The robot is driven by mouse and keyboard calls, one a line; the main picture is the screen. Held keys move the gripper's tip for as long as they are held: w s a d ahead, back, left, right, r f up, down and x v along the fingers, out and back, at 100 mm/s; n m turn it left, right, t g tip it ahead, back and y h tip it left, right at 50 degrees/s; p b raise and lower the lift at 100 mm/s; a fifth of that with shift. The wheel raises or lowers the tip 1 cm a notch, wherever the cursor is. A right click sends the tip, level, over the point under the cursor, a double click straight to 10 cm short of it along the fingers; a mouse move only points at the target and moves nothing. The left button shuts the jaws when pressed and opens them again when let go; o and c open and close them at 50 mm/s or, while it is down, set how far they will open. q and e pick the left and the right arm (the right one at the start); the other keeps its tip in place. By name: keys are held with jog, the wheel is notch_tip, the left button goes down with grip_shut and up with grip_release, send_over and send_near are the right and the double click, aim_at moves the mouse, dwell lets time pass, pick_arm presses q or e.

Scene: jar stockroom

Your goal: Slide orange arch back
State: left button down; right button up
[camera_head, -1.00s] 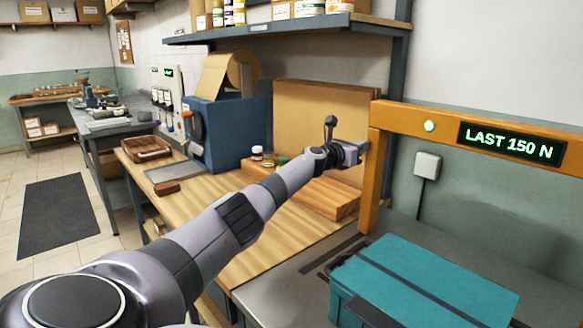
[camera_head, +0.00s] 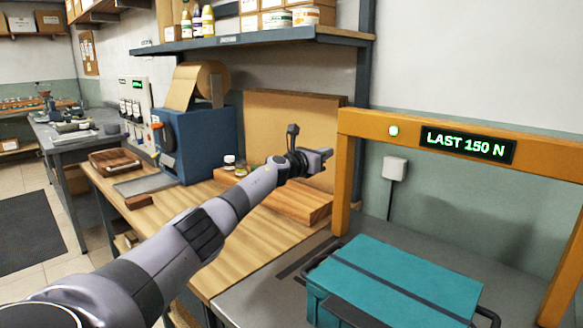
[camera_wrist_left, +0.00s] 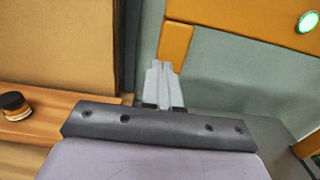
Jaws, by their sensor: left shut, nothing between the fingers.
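The orange arch (camera_head: 420,135) stands over a grey bench top, with a lamp and a display reading "LAST 150 N" on its beam. Its left post (camera_head: 346,185) is upright; its right post is cut off by the frame edge. My left gripper (camera_head: 328,154) is shut and empty, just left of the left post's upper part. I cannot tell whether it touches the post. In the left wrist view the shut fingers (camera_wrist_left: 164,82) overlap the arch's orange corner (camera_wrist_left: 176,52), and the green lamp shows at upper right. My right gripper is not in view.
A teal case (camera_head: 410,285) with a dark strap sits beneath the arch. A wooden block (camera_head: 300,203), small jars (camera_head: 230,160) and a blue dispenser (camera_head: 200,140) are on the wooden bench. A shelf (camera_head: 250,40) with boxes hangs above. A wall socket (camera_head: 395,168) is behind the arch.

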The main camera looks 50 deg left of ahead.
pick_arm(q)
jog(key=s+d+p, duration=0.1)
jog(key=s+p, duration=0.1)
jog(key=s, duration=0.9)
jog(key=shift+f, duration=0.2)
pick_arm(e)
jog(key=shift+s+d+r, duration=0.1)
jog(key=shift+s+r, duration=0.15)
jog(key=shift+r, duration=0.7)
